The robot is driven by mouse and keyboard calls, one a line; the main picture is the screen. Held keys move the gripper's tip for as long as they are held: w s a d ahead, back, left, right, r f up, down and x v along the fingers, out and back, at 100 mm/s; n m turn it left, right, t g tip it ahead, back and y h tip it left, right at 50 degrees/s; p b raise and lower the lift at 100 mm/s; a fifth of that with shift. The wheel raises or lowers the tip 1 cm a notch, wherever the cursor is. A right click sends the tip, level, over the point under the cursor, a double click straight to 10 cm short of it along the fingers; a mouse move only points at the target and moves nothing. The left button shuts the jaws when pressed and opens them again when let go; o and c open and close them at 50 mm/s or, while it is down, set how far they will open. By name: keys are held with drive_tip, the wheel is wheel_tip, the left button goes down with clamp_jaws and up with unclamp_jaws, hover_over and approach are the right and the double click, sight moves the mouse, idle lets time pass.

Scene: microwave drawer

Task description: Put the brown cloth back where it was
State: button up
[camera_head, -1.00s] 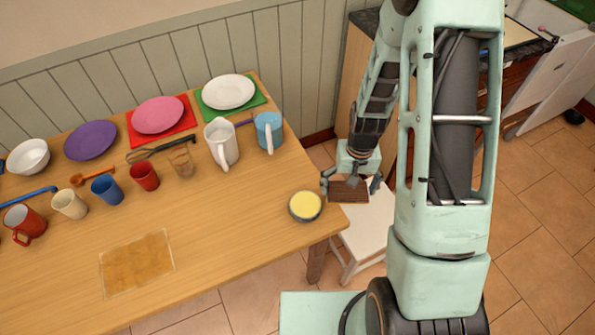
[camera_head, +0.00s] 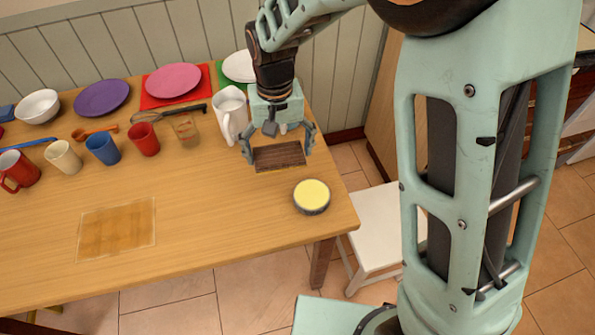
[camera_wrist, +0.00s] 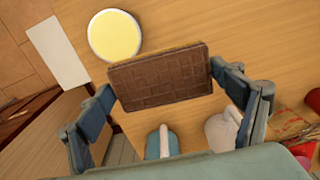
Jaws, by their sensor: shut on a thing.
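The brown cloth (camera_head: 279,157) is a stiff-looking dark brown rectangle with a grid pattern, like a folded pad. My gripper (camera_head: 278,153) is shut on it, with one finger at each short end, above the right part of the table. In the wrist view the cloth (camera_wrist: 160,78) spans between the two fingers, with table below it. A flat, tan, see-through rectangle (camera_head: 117,230) with a faint checked pattern lies on the table at the left front.
A round tin with a yellow top (camera_head: 312,196) stands near the cloth, by the table's right end. A white jug (camera_head: 231,118), cups and plates line the back of the wooden table (camera_head: 210,240). The front middle of the table is clear. A white stool (camera_head: 375,225) stands at the right.

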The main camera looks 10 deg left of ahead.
sight(260, 160)
drive_tip(key=shift+n, duration=0.4)
drive_tip(key=s+a, duration=0.1)
drive_tip(key=a, duration=0.1)
drive_tip(key=s+a+r+b, duration=0.1)
drive_tip(key=shift+s+a+r, duration=0.2)
drive_tip(key=shift+s+a, duration=0.2)
drive_tip(key=w+d+f, duration=0.2)
drive_tip(key=w, duration=0.1)
drive_tip(key=w+d+f, duration=0.2)
drive_tip(key=w+f, duration=0.1)
drive_tip(key=w, duration=0.1)
drive_tip(key=w+d+f, duration=0.2)
drive_tip(key=w+f, duration=0.1)
drive_tip(key=w, duration=0.1)
drive_tip(key=shift+w+f+b, duration=0.1)
drive_tip(key=shift+f+b, duration=0.15)
drive_tip(key=shift+b, duration=0.05)
drive_tip(key=shift+w+f, duration=0.25)
drive_tip(key=shift+f, duration=0.1)
drive_tip(key=shift+w+d+f, duration=0.1)
drive_tip(key=shift+f, duration=0.8)
drive_tip(key=shift+w+d+f, duration=0.1)
drive_tip(key=shift+f, duration=0.75)
drive_tip(key=shift+f, duration=0.15)
drive_tip(key=o, duration=0.7)
drive_tip(key=shift+b, duration=0.3)
drive_tip(key=shift+c, duration=0.2)
drive_tip(key=o, duration=0.4)
drive_tip(key=shift+c, duration=0.2)
